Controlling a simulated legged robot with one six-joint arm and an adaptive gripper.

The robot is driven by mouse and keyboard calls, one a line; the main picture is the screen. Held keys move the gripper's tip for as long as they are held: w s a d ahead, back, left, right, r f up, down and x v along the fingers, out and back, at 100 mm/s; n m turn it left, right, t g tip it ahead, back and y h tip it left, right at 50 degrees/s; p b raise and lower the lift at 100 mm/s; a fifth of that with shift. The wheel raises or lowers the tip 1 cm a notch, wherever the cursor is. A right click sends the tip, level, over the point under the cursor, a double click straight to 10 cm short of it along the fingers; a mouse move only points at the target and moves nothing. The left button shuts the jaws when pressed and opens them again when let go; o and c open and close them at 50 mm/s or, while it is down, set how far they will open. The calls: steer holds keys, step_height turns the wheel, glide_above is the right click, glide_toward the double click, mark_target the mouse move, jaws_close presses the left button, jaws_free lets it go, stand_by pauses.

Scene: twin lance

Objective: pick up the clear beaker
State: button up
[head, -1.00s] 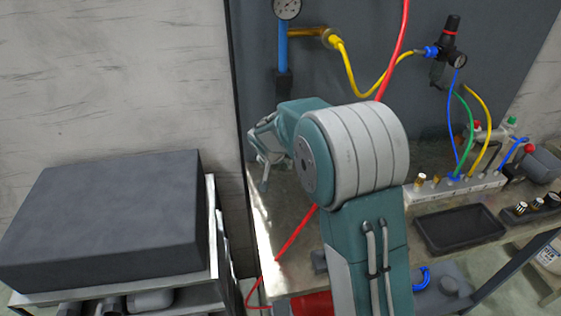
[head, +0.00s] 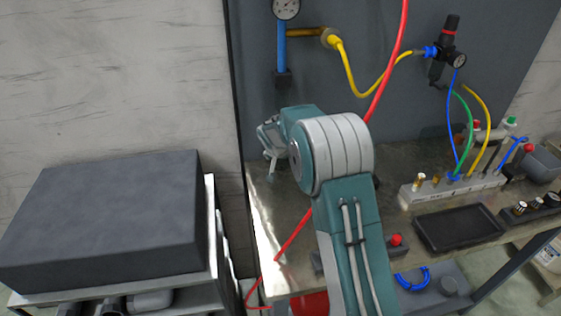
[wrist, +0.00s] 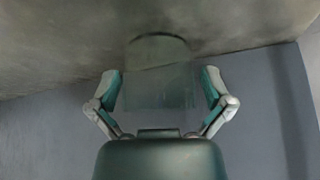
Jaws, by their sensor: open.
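The clear beaker (wrist: 158,55) shows in the wrist view as a faint, see-through cylinder with a rounded end. It lies in line with the space between the fingers of my gripper (wrist: 160,90). The fingers are spread apart, one to each side of it, and I see no clear contact. Exact depth is hard to tell through the clear wall. In the head view my gripper (head: 268,142) is at the back left of the metal bench, near the dark panel. I cannot make out the beaker there.
The metal bench (head: 262,215) carries a black tray (head: 458,228) and a valve manifold (head: 452,188) at right. A red hose (head: 297,238) crosses its left part. The dark panel (head: 350,40) stands behind. A dark block (head: 105,215) sits on a separate cart at left.

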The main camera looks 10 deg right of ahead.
steer(key=c, duration=1)
steer(key=shift+d+r, duration=0.1)
steer(key=shift+r, duration=0.15)
steer(key=shift+s+a, duration=0.3)
steer(key=shift+s, duration=0.05)
steer(key=shift+s+a, duration=0.1)
steer(key=shift+s, duration=0.25)
